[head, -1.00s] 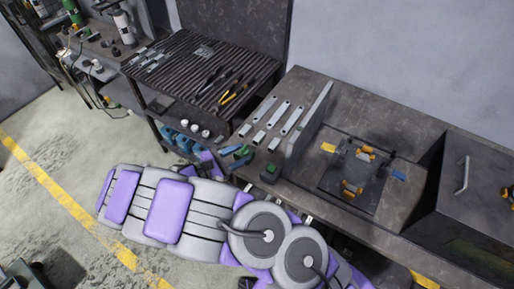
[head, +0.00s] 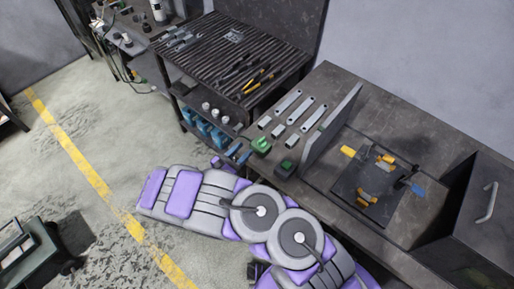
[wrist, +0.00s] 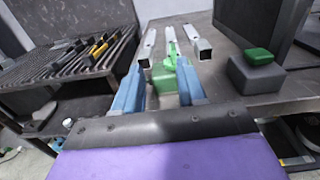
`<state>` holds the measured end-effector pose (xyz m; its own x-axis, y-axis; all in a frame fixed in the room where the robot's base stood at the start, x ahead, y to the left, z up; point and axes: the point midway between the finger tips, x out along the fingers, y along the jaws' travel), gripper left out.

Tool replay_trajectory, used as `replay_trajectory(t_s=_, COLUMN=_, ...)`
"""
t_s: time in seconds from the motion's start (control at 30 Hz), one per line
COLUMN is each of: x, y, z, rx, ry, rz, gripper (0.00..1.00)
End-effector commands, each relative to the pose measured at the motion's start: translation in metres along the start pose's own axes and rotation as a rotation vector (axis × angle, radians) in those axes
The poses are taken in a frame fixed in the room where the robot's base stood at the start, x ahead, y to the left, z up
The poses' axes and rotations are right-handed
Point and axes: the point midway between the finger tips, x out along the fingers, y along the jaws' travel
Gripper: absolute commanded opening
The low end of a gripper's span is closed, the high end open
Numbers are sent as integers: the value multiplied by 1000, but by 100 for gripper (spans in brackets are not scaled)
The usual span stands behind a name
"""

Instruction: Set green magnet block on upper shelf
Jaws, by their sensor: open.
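The green magnet block (head: 261,145) is on the near left edge of the workbench, beside several grey metal bars. In the wrist view the green block (wrist: 163,78) shows between the two blue fingers of my gripper (wrist: 160,74), with its green handle pointing up and away. My gripper (head: 240,153) is open, at the bench edge in the head view. I cannot tell whether the fingers touch the block. The slatted upper shelf (head: 205,75) of the rack stands left of the bench, with pliers and small metal parts on it.
A dark block with a green top (head: 287,168) sits close right of the green block. An upright grey plate (head: 330,130) stands behind it. A lower shelf (head: 195,95) holds white cylinders and blue items. The slatted shelf has bare slats between its tools.

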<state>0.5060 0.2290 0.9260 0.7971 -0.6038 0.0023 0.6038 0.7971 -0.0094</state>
Motion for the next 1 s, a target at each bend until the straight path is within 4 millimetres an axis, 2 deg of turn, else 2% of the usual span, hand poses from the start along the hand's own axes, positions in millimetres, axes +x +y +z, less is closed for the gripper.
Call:
replay_trajectory(t_s=0.1, x=27, y=-5, z=2, rx=3, ry=-2, rz=-7, gripper=40)
replay_trajectory(t_s=0.2, x=41, y=-5, z=2, rx=3, ry=-2, rz=-7, gripper=40)
replay_trajectory(t_s=0.47, x=52, y=1, z=-1, rx=-4, ry=-6, rz=-3, gripper=40)
replay_trajectory(t_s=0.67, x=80, y=-7, z=-8, rx=-5, ry=-6, rz=-5, gripper=40)
replay_trajectory(t_s=0.8, x=98, y=-10, z=-5, rx=2, ry=-4, rz=-5, gripper=40)
replay_trajectory(t_s=1.0, x=104, y=-10, z=-4, rx=2, ry=-3, rz=-2, gripper=40)
